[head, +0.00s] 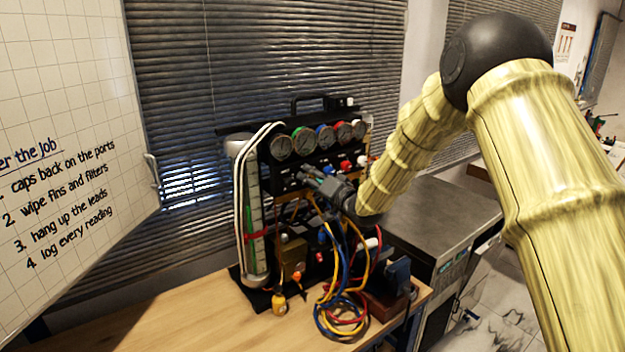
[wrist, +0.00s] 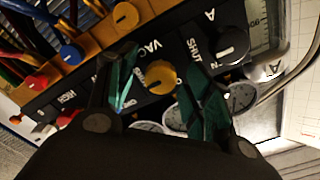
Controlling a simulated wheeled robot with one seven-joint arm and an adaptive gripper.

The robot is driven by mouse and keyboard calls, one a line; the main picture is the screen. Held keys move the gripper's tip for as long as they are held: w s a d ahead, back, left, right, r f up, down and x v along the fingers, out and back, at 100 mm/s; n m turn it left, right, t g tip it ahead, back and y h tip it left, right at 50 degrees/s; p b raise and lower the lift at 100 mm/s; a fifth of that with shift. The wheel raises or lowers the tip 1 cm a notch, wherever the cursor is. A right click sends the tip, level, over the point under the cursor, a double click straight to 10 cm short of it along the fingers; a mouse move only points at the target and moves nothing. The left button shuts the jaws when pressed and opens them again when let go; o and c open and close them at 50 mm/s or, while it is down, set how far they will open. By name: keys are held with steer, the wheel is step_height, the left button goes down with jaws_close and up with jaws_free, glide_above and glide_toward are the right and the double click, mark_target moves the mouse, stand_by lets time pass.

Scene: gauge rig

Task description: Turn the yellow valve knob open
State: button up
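The yellow valve knob (wrist: 160,76) sits on a black panel beside the printed letters "VAC" in the wrist view. My gripper (wrist: 164,66) is open, with one green-padded finger on each side of the knob. Gaps show between the knob and both fingers, so it does not appear gripped. How far the fingertips are from the panel is hard to tell. In the head view my gripper (head: 312,177) reaches the front of the gauge rig (head: 254,205) below the gauges and hides the yellow knob.
A black knob (wrist: 233,44) is near the right finger. Coloured hoses (head: 340,310) hang over the wooden bench (head: 190,315). A whiteboard (head: 70,120) stands left.

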steer(key=c, duration=1)
steer(key=shift+o, duration=0.2)
steer(key=shift+f+b, duration=0.1)
steer(key=shift+b, duration=0.25)
steer(key=n+b, duration=1.7)
steer(key=b, duration=0.2)
steer(key=shift+n, duration=0.4)
steer(key=o, duration=1)
